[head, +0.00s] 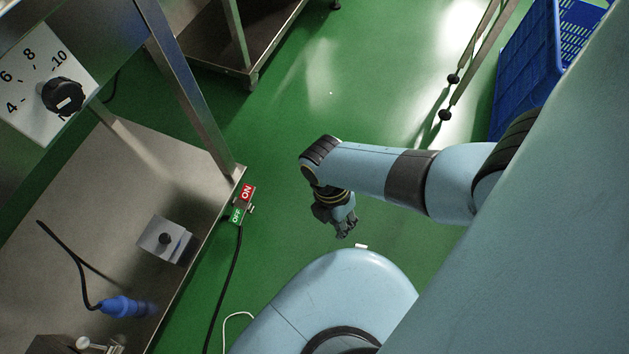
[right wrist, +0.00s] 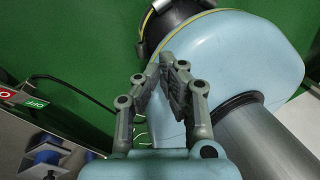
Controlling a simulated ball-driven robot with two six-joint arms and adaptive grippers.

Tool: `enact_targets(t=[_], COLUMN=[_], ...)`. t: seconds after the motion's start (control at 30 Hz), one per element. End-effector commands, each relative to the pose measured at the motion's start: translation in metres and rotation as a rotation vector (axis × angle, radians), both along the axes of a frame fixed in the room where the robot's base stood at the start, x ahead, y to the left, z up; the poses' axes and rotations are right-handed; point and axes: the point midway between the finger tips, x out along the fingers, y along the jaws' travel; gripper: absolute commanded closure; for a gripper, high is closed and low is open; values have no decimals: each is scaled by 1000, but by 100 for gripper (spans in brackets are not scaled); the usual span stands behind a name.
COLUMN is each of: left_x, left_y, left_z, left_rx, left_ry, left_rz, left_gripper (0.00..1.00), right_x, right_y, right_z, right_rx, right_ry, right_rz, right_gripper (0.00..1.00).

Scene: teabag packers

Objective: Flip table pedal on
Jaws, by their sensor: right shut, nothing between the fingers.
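The pedal (head: 242,204) is a small switch with a red ON plate and a green OFF plate. It sits at the corner of the metal table's lower shelf (head: 120,187), beside a table leg. Part of its red and green plates shows at the left edge of the right wrist view (right wrist: 20,97). My right gripper (head: 346,234) is shut and empty, pointing down over the green floor to the right of the pedal and well apart from it. Its fingers also show in the right wrist view (right wrist: 157,76). My left gripper is not in view.
A dial box (head: 42,83) is at the upper left. A black cable (head: 225,290) runs down from the pedal. A blue crate (head: 525,65) stands upper right. Floor between gripper and pedal is clear.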

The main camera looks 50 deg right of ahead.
Motion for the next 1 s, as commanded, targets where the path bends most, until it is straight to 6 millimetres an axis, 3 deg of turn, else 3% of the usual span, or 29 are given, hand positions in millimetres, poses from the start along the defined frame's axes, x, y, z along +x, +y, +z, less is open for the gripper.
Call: enact_targets(t=[0.03,0.2,0.3,0.43,0.63,1.0], left_x=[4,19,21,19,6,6], left_y=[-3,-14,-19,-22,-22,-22], left_z=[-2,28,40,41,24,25], left_rx=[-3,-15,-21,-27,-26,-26], left_ry=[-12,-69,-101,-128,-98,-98], left_rz=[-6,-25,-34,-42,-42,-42], left_gripper=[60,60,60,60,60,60], right_x=[31,135,189,243,277,281], right_y=[10,42,56,70,77,76], right_z=[-13,-8,-2,5,11,14], right_rx=[35,137,162,169,171,169], right_ry=[-10,-74,-131,-215,-265,-272], right_rz=[68,275,319,322,324,324], right_gripper=[100,100,100,100,100,100])
